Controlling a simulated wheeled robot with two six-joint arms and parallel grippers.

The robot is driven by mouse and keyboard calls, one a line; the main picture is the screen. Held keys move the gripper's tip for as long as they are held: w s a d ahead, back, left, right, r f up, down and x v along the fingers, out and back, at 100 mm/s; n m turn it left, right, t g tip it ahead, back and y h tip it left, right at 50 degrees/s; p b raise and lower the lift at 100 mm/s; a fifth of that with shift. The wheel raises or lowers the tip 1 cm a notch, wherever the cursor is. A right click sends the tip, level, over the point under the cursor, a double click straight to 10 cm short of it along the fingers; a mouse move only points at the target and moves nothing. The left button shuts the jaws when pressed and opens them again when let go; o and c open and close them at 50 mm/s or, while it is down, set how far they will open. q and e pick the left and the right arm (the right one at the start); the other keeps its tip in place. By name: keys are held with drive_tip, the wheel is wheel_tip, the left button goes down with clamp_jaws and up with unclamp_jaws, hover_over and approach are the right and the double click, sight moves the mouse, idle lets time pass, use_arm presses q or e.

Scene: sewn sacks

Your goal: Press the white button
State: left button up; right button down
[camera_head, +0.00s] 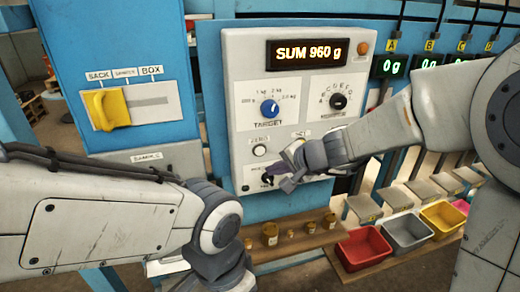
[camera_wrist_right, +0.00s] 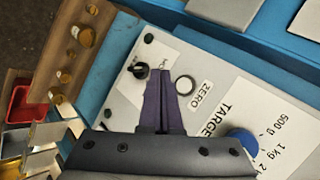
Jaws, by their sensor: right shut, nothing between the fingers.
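The white button (camera_head: 260,150) is a small round button with a dark ring under the ZERO label on the grey control panel (camera_head: 240,90). In the right wrist view it (camera_wrist_right: 184,85) shows just right of my fingertips, beside the ZERO label. My right gripper (camera_head: 272,177) is shut and empty, in front of the panel below and slightly right of the button. In the right wrist view the dark fingers (camera_wrist_right: 158,75) lie together, between the button and a black knob (camera_wrist_right: 139,70). Whether they touch the panel I cannot tell. My left arm enters from the left; its gripper is out of view.
The panel has a blue TARGET knob (camera_head: 269,109), a black knob (camera_head: 338,101), an orange lamp (camera_head: 363,47) and a display (camera_head: 308,53) reading SUM 960 g. A yellow lever (camera_head: 107,108) is at left. Red (camera_head: 362,248), grey (camera_head: 407,231) and yellow bins (camera_head: 443,217) stand below.

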sight(259, 156)
drive_tip(key=shift+w+a+p, duration=0.25)
drive_tip(key=shift+w+a, duration=0.05)
drive_tip(key=shift+w, duration=0.6)
drive_tip(key=shift+w+a+p, duration=0.25)
drive_tip(key=shift+w+a, duration=0.05)
drive_tip(key=shift+w, duration=0.65)
drive_tip(key=shift+w+a+p, duration=0.25)
drive_tip(key=shift+w+a, duration=0.05)
drive_tip(key=shift+w, duration=0.6)
drive_tip(key=shift+w, duration=0.15)
drive_tip(key=shift+w+a, duration=0.15)
drive_tip(key=shift+w, duration=0.1)
drive_tip(key=shift+w+a, duration=0.1)
drive_tip(key=shift+w, duration=0.3)
idle(0.4)
drive_tip(key=shift+s, duration=0.15)
drive_tip(key=shift+s+d+b, duration=0.25)
drive_tip(key=shift+s+b, duration=0.35)
drive_tip(key=shift+s, duration=0.05)
